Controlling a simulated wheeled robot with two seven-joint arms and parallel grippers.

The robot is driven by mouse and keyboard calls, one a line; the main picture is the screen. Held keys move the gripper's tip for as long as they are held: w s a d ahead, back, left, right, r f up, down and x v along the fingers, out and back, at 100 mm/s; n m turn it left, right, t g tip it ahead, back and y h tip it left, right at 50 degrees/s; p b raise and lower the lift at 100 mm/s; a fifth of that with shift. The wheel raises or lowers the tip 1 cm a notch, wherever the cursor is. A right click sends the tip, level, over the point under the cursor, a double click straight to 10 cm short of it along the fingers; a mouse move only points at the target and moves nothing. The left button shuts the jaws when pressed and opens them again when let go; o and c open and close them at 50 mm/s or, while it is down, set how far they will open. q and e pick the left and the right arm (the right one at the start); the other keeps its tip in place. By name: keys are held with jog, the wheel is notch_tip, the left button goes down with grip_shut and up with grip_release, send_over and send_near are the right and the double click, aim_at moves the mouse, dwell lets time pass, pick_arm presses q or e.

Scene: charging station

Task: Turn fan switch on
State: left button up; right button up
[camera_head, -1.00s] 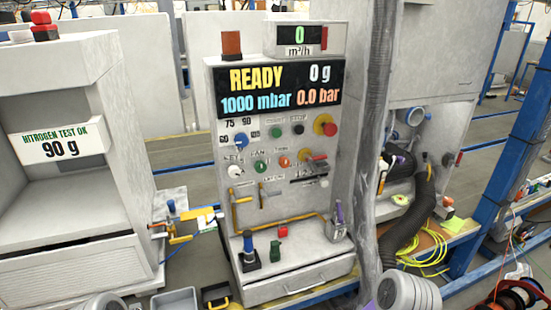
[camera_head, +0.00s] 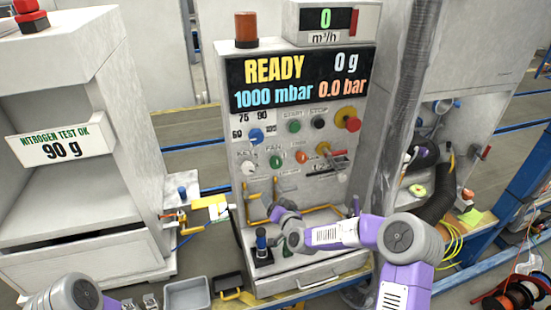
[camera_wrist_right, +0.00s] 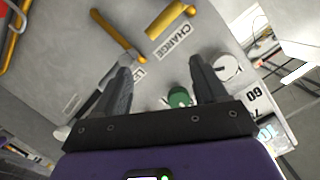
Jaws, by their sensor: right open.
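The fan switch, a green knob under the FAN label (camera_head: 275,159), sits on the front panel of the grey station. The green knob (camera_wrist_right: 179,97) also shows in the right wrist view, between the fingers in the picture and apart from them. My right gripper (camera_wrist_right: 160,66) is open and empty, its two dark fingers spread in front of the panel. In the head view, the right gripper (camera_head: 277,200) is small and partly hidden by its own wrist, low in front of the panel below the knobs. My left gripper is not in view; only part of the left arm shows at bottom left.
A white knob (camera_head: 248,167) sits left of the fan knob and an orange one (camera_head: 301,157) to its right. A blue dial (camera_head: 256,135) and a red emergency button (camera_head: 352,124) are above. Yellow handles (camera_head: 320,208) stick out below. The display (camera_head: 300,80) reads READY.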

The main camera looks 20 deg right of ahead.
aim_at(277, 165)
jog(key=w+d+r+m+t+h, duration=0.1)
jog(key=w+d+r+t, duration=0.2)
jog(key=r, duration=0.5)
jog(key=shift+g, duration=0.3)
jog(key=shift+w, duration=3.6)
jog(key=shift+c, duration=0.4)
jog(key=shift+f, duration=0.1)
jog(key=c, duration=1)
